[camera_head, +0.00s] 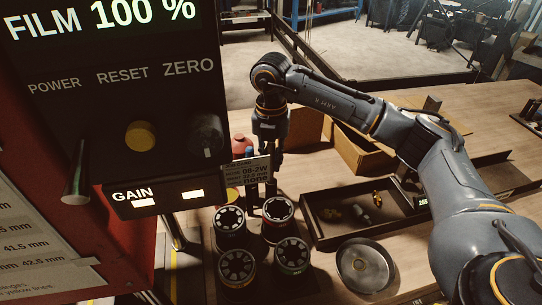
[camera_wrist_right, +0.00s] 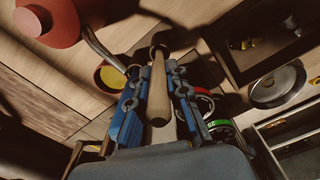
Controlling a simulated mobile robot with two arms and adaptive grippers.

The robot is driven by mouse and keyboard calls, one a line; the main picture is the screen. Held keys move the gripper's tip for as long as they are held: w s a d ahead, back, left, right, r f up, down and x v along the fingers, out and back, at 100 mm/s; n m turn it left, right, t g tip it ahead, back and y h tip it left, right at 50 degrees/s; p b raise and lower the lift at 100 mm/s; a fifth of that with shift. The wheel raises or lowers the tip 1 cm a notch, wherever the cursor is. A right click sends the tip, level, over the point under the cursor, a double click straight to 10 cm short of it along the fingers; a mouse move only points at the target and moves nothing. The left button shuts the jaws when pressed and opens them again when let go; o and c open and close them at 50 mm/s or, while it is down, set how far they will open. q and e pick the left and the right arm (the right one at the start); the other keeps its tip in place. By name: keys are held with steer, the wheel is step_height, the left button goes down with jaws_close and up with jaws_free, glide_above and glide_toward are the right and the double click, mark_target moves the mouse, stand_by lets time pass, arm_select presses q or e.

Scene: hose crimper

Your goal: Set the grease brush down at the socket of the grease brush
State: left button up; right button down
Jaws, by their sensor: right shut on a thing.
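The grease brush shows in the right wrist view as a pale wooden handle (camera_wrist_right: 158,92) between two blue fingers. My right gripper (camera_wrist_right: 157,76) is shut on this handle. In the head view my right gripper (camera_head: 262,188) points down behind a small label sign (camera_head: 250,170), which hides part of it and the brush. Its fingertips are just behind the group of round dies. I cannot make out the brush's socket for certain in either view. My left gripper is not in view.
Several round dies (camera_head: 278,209) stand at the front. A yellow-filled pot (camera_wrist_right: 112,77) and a red can with a spout (camera_wrist_right: 48,18) are beside the gripper. A dark tray (camera_head: 318,228), a round metal dish (camera_head: 365,266) and a cardboard box (camera_head: 352,150) lie to the right.

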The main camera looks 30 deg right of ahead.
steer(key=shift+f, duration=0.45)
stand_by(0.3)
steer(key=c, duration=1.2)
jaws_free()
steer(key=shift+r, duration=0.1)
step_height(320, 180, up, 12)
